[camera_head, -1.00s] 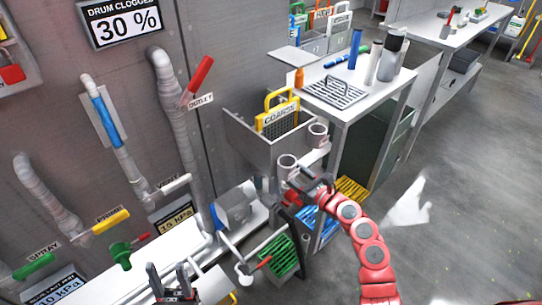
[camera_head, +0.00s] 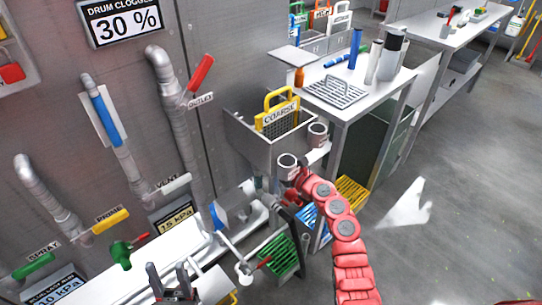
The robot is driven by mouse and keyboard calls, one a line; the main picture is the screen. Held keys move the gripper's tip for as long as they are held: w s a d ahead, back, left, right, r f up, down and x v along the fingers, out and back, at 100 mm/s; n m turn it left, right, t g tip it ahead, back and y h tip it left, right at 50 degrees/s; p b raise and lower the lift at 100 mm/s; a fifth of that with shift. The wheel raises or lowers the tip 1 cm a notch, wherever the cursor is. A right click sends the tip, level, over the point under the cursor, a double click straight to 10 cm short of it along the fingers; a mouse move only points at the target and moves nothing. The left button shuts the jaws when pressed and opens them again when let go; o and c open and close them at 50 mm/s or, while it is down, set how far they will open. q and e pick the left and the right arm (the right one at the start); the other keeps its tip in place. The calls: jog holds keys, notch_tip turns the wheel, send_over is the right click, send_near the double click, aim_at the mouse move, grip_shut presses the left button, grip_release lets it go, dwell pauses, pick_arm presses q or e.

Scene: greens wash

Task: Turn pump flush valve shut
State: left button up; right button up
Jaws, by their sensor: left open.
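I see no label reading pump flush, so I cannot tell for sure which valve it is. A small red lever (camera_head: 264,262) sits on white piping beside the green strainer basket (camera_head: 279,254). My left gripper (camera_head: 170,275) is at the bottom edge, open and empty, over the pale machine top and left of that lever. My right gripper (camera_head: 288,196) reaches in among the pump parts, below a grey cup-like fitting (camera_head: 287,165). Its fingers are mostly hidden by my red arm and dark parts, so I cannot see whether they hold anything.
A bin with a yellow coarse screen (camera_head: 278,116) and a white table (camera_head: 386,91) stand behind. The floor at right is open.

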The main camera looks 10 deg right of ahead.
grip_shut()
dwell(1.0)
